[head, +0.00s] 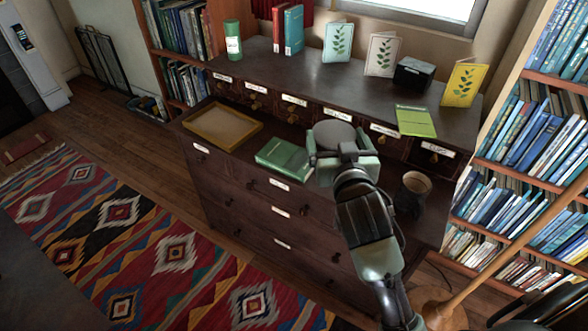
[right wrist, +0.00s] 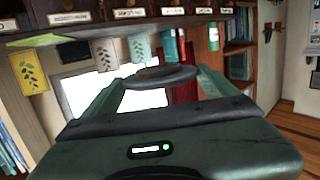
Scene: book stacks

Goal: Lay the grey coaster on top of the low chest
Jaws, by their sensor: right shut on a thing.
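The grey coaster (head: 335,135) is a round disc held between the fingers of my right gripper (head: 338,156), which is shut on it. In the right wrist view the coaster (right wrist: 163,76) shows edge-on between the two fingertips (right wrist: 160,82). In the head view, the coaster appears over the front part of the dark wooden low chest (head: 230,190), which has labelled drawers; whether it touches the chest I cannot tell. My left gripper is not in view.
On the chest's lower ledge are a tan tray (head: 222,126), a green book (head: 284,158) and a brown cup (head: 413,193). The raised back top holds cards, a black box (head: 413,75), books (head: 293,30) and a green canister (head: 233,40). Bookshelves (head: 530,140) stand right.

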